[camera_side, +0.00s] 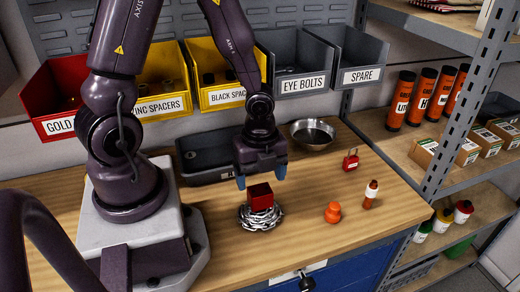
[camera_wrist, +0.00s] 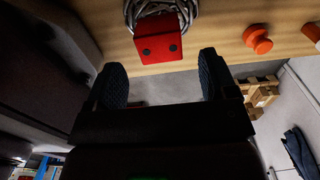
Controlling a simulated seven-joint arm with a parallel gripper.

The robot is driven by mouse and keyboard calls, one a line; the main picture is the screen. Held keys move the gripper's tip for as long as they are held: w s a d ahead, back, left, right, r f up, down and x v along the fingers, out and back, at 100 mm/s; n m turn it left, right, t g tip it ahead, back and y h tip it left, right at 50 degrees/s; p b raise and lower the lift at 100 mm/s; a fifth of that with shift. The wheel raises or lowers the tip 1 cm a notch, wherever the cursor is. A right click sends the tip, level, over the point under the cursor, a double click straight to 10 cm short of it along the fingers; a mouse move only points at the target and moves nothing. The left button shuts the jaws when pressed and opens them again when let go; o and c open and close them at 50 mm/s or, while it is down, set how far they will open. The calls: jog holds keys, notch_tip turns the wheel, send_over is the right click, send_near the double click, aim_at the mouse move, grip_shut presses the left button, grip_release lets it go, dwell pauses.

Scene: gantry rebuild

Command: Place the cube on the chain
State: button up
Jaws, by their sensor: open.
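The red cube (camera_side: 260,196) rests on top of the coiled silver chain (camera_side: 262,218) on the wooden table, looking slightly tilted. In the wrist view the cube (camera_wrist: 157,40) shows two dark dots, with chain links (camera_wrist: 160,8) behind it. My gripper (camera_side: 261,178) is open just above and behind the cube, its blue fingertips apart. In the wrist view the two fingers of my gripper (camera_wrist: 163,78) are spread with nothing between them, and the cube lies beyond their tips. The underside of the cube is hidden.
An orange knobbed piece (camera_side: 332,212), an orange-and-white bottle (camera_side: 371,194) and a red padlock (camera_side: 351,161) stand to the right. A metal bowl (camera_side: 312,134) and a dark tray (camera_side: 205,158) are behind. Labelled bins (camera_side: 300,84) line the back. The table's front right is clear.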

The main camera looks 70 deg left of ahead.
notch_tip(320, 180, up, 7)
notch_tip(320, 180, up, 10)
jog(key=n+t+y, duration=0.2)
jog(key=n+t, duration=0.1)
jog(key=n, duration=0.7)
send_over(260, 190)
jog(key=s, duration=0.1)
jog(key=s+d+r+n+t+h, duration=0.1)
jog(key=s+r+n+t+h, duration=0.1)
jog(key=s+r+n, duration=0.2)
notch_tip(260, 190, up, 3)
jog(key=n, duration=0.4)
jog(key=shift+d+f+t, duration=0.15)
jog(key=shift+d+t, duration=0.15)
jog(key=shift+d, duration=0.1)
